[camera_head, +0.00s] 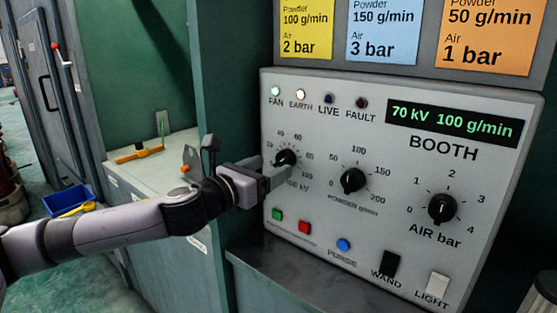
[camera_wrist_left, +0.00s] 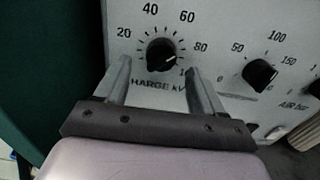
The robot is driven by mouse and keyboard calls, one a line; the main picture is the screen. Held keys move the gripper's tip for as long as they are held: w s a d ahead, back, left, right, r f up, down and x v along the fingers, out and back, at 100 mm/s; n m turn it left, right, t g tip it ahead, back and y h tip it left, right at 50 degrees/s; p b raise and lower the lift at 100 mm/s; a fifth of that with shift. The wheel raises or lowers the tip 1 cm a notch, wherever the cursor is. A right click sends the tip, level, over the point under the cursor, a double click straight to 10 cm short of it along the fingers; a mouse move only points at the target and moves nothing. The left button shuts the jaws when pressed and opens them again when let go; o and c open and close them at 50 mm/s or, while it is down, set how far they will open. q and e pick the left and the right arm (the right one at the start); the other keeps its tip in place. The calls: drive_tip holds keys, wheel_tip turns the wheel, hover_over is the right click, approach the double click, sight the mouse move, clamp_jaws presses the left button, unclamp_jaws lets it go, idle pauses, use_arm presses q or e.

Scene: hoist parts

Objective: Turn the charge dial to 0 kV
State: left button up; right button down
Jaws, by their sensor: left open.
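The charge dial (camera_head: 286,158) is a round black knob on the grey booth panel (camera_head: 320,235), with a scale marked in kV around it. The green display (camera_head: 451,122) reads 70 kV 100 g/min. In the left wrist view the dial (camera_wrist_left: 162,54) has a light pointer line that appears to point right, below the 80 mark. My left gripper (camera_head: 267,172) is just in front of the dial. In the left wrist view its two fingers (camera_wrist_left: 159,72) are open, one on each side of the dial's lower part; contact cannot be told. My right gripper is out of view.
The powder dial (camera_head: 353,180) and air dial (camera_head: 441,208) sit to the right on the same panel. A green button (camera_head: 278,214), red button (camera_head: 303,227) and blue button (camera_head: 343,245) lie below. A bench (camera_head: 165,172) holds an orange-handled tool (camera_head: 138,153) at left.

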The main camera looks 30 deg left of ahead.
sight(279, 164)
use_arm(q)
drive_tip(key=shift+w+d+p, duration=0.15)
drive_tip(key=shift+w+p, duration=0.05)
drive_tip(key=shift+w, duration=0.75)
drive_tip(key=shift+w+d+p, duration=0.1)
drive_tip(key=shift+w+p, duration=0.05)
drive_tip(key=shift+w, duration=0.75)
drive_tip(key=c, duration=1.1)
